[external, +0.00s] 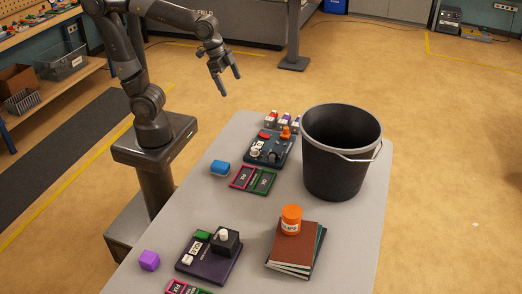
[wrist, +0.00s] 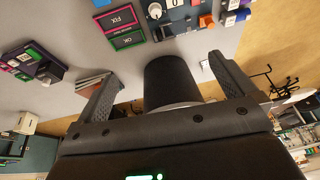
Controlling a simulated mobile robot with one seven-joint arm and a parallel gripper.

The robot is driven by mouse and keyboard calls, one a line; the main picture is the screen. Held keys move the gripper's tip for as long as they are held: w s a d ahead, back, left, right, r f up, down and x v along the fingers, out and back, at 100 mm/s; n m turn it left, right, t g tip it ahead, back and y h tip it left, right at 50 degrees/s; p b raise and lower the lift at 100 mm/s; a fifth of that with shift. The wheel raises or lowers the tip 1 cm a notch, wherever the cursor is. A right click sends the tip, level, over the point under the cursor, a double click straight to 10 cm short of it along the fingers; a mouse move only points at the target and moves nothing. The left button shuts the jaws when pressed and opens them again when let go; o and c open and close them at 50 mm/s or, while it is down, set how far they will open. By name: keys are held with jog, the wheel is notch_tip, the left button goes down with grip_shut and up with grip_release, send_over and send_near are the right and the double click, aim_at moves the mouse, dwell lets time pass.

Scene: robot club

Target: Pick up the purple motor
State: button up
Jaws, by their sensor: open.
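A small white part with a purple top (external: 285,116) stands at the far end of the table in the external view, between a red-topped part (external: 270,120) and a blue-topped part (external: 295,122). A plain purple cube (external: 149,260) lies at the near left of the table. I cannot tell for certain which is the purple motor. My gripper (external: 230,80) is open and empty, raised in the air to the left of and above the table's far end, apart from everything. In the wrist view, small parts show at the top right, partly cut off.
FIX and OK cards (external: 253,180) and a blue block (external: 220,168) lie near the tray. An orange jar (external: 291,219) stands on stacked books (external: 305,255). The table's middle is clear.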

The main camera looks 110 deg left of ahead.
jog(key=w+a+f+g, duration=0.2)
jog(key=w+a+f, duration=0.2)
jog(key=w+a, duration=0.4)
jog(key=g, duration=0.2)
send_over(284, 119)
notch_tip(284, 119, down, 15)
jog(key=shift+h, duration=0.4)
notch_tip(284, 119, down, 6)
jog(key=shift+a, duration=0.15)
jog(key=shift+f, duration=2.8)
jog(key=shift+r, duration=0.1)
jog(key=c, duration=0.7)
